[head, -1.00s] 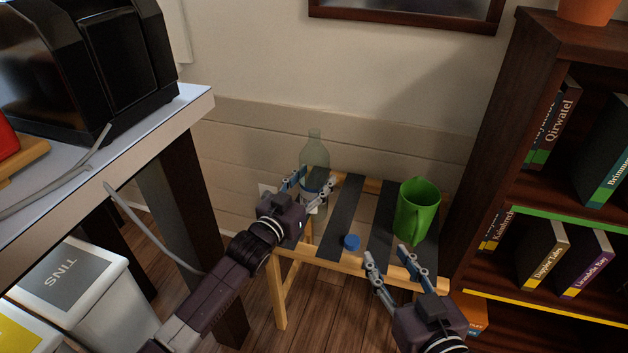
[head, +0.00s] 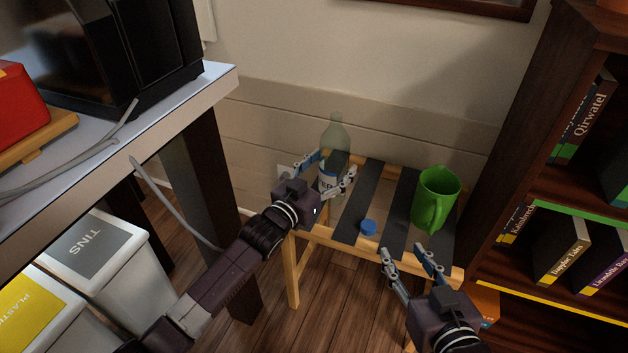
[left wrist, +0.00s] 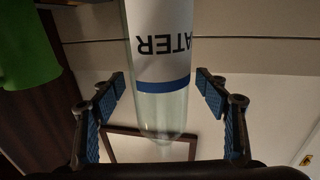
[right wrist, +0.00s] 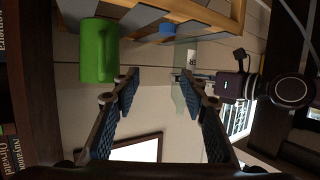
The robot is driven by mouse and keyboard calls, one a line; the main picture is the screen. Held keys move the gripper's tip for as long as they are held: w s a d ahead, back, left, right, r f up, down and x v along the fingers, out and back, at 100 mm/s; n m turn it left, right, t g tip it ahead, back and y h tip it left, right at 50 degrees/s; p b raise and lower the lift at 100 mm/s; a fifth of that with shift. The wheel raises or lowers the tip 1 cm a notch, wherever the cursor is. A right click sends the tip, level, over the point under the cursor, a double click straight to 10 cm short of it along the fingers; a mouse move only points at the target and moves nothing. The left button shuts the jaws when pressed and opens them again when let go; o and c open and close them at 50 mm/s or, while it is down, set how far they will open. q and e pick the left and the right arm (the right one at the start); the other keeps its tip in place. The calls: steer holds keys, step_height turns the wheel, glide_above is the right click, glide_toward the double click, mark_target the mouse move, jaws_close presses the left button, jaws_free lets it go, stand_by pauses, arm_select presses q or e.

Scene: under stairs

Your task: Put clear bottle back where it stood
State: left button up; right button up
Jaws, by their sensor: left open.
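The clear bottle (head: 335,137) stands upright on the left end of a slatted stool (head: 318,232), near the wall. Its white label with a blue band shows in the left wrist view (left wrist: 162,50), where the picture is upside down. My left gripper (head: 328,172) is open, with one finger on each side of the bottle and visible gaps between pads and bottle in the left wrist view. My right gripper (head: 403,254) is open and empty in front of the stool's front rail. The right wrist view shows part of the bottle (right wrist: 185,95) beside my left gripper.
A green mug (head: 435,200) stands at the stool's right end. A blue cap (head: 368,227) lies on the middle slats. A bookshelf (head: 548,130) closes the right side. A white-topped table (head: 205,95) with a black appliance is at left, bins below.

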mark_target(326, 170)
arm_select(q)
steer(key=p+v, duration=0.1)
steer(key=v, duration=0.4)
steer(key=shift+s+a+r, duration=0.1)
steer(key=shift+s+a, duration=0.05)
steer(key=shift+s, duration=0.1)
steer(key=s+a+f+n+g+y, duration=0.1)
steer(key=s+a+f+g+y, duration=0.1)
steer(key=s, duration=0.8)
steer(key=s+a+f+n+g+y+p, duration=0.1)
steer(key=s+a+f+g+y, duration=0.2)
steer(key=s+a+f, duration=0.3)
steer(key=s+a+f+n+g+y, duration=0.1)
steer(key=s+a, duration=0.6)
steer(key=s, duration=0.7)
step_height(326, 170, down, 3)
steer(key=g+y, duration=0.1)
steer(key=g, duration=0.1)
steer(key=shift+s+n+g+y, duration=0.2)
steer(key=shift+n+g+y, duration=0.1)
steer(key=shift+g+y, duration=0.1)
arm_select(e)
steer(key=s+d+f+g+h, duration=0.2)
steer(key=s+d+f+g, duration=0.2)
steer(key=s+f+g, duration=0.3)
steer(key=s+f, duration=0.3)
steer(key=shift+s+f, duration=0.2)
steer(key=shift+f, duration=0.15)
